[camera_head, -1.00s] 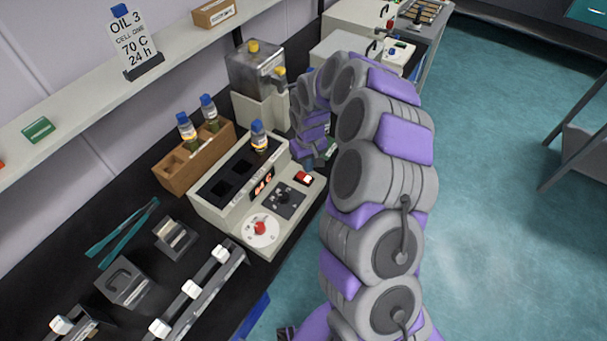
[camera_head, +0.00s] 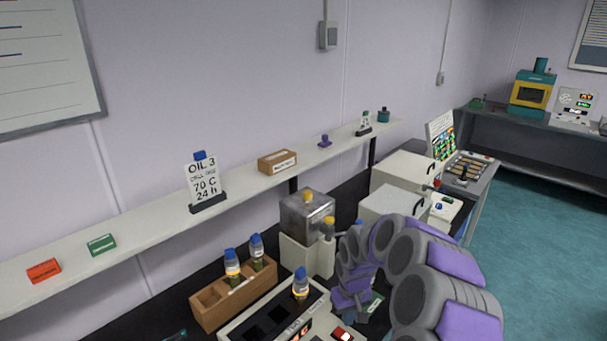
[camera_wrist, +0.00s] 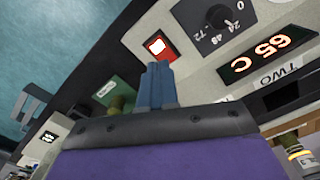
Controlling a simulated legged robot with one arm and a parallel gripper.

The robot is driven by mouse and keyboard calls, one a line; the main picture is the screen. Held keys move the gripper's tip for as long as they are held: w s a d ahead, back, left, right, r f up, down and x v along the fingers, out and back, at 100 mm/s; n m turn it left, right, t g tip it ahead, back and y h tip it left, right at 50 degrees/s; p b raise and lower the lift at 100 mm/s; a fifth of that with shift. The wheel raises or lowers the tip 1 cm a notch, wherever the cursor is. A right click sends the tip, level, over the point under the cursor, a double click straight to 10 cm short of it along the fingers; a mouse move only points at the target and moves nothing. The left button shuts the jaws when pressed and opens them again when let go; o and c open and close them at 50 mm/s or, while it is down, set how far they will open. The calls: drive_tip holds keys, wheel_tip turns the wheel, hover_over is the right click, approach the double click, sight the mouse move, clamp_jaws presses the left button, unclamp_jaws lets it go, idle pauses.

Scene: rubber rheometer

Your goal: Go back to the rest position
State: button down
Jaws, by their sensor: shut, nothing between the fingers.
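My gripper (camera_wrist: 158,85) shows in the wrist view with its two blue fingers together and nothing between them. In the head view my grey and purple arm reaches up from the lower right, and its wrist bends down beside the pale heating unit (camera_head: 318,308). The fingers are hard to make out there. In the wrist view the unit's red switch (camera_wrist: 160,47), dial (camera_wrist: 217,16) and red "65 C" display (camera_wrist: 268,56) lie beyond the fingertips. I cannot tell how far the fingertips are from the unit.
A blue-capped vial (camera_head: 300,284) stands in the unit. A wooden rack (camera_head: 208,310) holds two more vials at its left. A grey tank (camera_head: 306,215) on a pale base stands behind. A wall shelf (camera_head: 135,232) carries a sign (camera_head: 203,182) and boxes. Floor (camera_head: 540,220) at right is clear.

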drive_tip(key=s+a+r, duration=0.3)
drive_tip(key=s+r, duration=0.5)
drive_tip(key=r, duration=0.1)
drive_tip(key=s+r+m, duration=0.1)
drive_tip(key=s+r, duration=0.2)
drive_tip(key=s, duration=0.7)
drive_tip(key=s+d+r+m+g, duration=0.1)
drive_tip(key=s+r, duration=0.2)
drive_tip(key=s, duration=0.7)
drive_tip(key=s+d+r+m, duration=0.1)
drive_tip(key=s+r, duration=0.2)
drive_tip(key=s, duration=0.7)
drive_tip(key=shift+s+d+r+g, duration=0.15)
drive_tip(key=shift+s+r+g, duration=0.05)
drive_tip(key=shift+s+g, duration=0.2)
